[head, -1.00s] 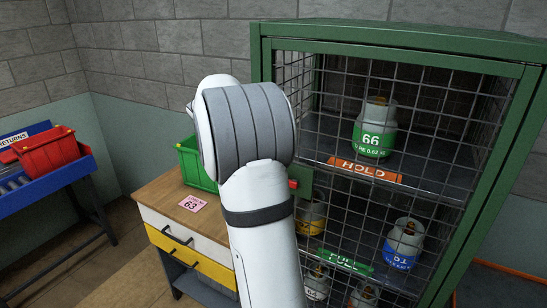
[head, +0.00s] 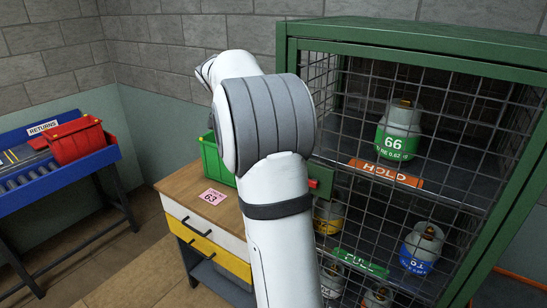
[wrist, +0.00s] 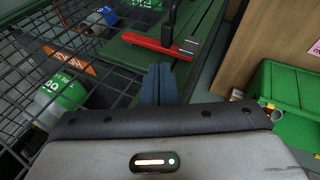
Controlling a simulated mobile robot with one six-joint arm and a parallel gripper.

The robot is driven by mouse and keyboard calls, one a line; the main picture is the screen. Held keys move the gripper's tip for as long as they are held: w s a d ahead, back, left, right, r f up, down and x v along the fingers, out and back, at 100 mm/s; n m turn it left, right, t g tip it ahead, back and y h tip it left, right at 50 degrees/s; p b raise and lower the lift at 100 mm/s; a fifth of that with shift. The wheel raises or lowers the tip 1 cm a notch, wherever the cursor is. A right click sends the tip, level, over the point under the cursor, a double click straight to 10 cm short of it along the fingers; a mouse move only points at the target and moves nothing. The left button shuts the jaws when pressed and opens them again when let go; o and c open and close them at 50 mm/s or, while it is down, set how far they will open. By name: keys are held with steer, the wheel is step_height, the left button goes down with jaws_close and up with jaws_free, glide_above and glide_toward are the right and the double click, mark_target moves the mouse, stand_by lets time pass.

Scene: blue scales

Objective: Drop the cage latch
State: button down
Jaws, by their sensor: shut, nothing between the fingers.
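The cage latch is a red bar (wrist: 150,43) with a dark upright piece and a grey bracket, mounted on the cage's green frame in the wrist view. In the head view only a small red part of the latch (head: 313,184) shows beside my arm. My gripper (wrist: 157,70) has its two blue fingers shut together and empty. The fingertips are just below the red bar in the wrist view; I cannot tell whether they touch it. My arm hides the gripper in the head view. The wire-mesh cage (head: 405,32) stands at the right with its mesh front closed.
Inside the cage are several gas cylinders, among them a green-banded 66 (head: 397,140) by the orange HOLD sign (head: 386,173). A green bin (head: 211,160) stands on the wooden workbench (head: 190,185). A red bin (head: 77,140) sits on the blue returns conveyor (head: 60,183) at far left.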

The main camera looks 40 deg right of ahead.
steer(key=v, duration=0.5)
steer(key=shift+w+f, duration=0.1)
steer(key=shift+w, duration=0.1)
steer(key=s+a+f+n+t+y+b, duration=0.1)
steer(key=s+a+f+n+t+y, duration=0.1)
steer(key=s+a+f+n, duration=0.4)
steer(key=s+a+f+n+t+y, duration=0.3)
steer(key=s+a+f+n, duration=0.3)
steer(key=s+a, duration=0.9)
step_height(320, 180, down, 3)
steer(key=shift+s+a+f+t+b, duration=0.25)
steer(key=shift+s+a+t+b, duration=0.15)
steer(key=shift+s+t, duration=0.6)
